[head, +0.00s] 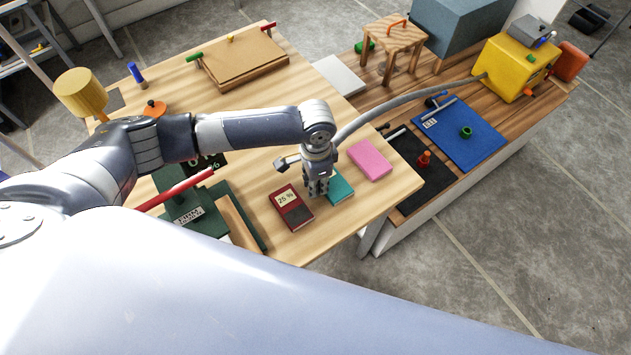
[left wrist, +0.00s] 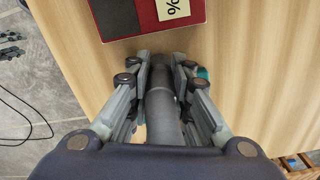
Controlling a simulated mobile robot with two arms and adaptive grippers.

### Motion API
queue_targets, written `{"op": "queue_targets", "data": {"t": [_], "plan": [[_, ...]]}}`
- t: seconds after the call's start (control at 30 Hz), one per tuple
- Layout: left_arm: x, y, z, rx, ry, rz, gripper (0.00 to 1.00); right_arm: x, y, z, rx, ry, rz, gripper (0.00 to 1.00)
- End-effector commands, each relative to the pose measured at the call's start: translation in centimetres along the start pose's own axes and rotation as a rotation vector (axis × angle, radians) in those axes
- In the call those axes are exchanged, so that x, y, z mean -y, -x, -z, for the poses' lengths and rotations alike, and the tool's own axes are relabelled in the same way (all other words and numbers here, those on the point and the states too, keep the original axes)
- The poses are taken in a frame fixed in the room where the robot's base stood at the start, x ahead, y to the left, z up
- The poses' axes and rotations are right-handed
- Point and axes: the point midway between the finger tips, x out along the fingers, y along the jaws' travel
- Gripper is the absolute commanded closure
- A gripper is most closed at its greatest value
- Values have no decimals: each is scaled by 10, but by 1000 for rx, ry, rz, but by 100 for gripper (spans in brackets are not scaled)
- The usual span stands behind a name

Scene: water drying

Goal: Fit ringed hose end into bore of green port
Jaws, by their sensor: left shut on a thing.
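My left gripper (head: 318,188) points down over the light wooden table, near its right front part. It is shut on a dark grey hose (left wrist: 162,112), which runs between the fingers in the left wrist view. In the head view the grey hose (head: 390,104) arcs from my gripper to a yellow machine (head: 510,68). The rings on the hose end cannot be made out. A small green ring-shaped piece (head: 466,132) with a dark opening lies on a blue mat, apart from the hose end; I cannot tell whether it is the port. My right gripper is out of view.
A pink block (head: 370,160) lies to the right. A dark green device (head: 196,207) stands to the left. The blue mat (head: 480,148) is on the lower wooden bench.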

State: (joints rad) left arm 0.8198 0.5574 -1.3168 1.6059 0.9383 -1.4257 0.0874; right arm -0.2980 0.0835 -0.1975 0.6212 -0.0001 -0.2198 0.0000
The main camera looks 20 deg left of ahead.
Motion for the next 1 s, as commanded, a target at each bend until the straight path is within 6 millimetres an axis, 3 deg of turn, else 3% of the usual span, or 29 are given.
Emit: {"op": "queue_targets", "data": {"t": [0.47,0.8,1.0], "plan": [[0,40,1,-1,1,-1,100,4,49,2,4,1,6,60],[-90,47,37,-1,-3,-6,100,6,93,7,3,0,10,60],[-128,48,52,-1,-1,-3,100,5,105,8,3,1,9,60]]}}
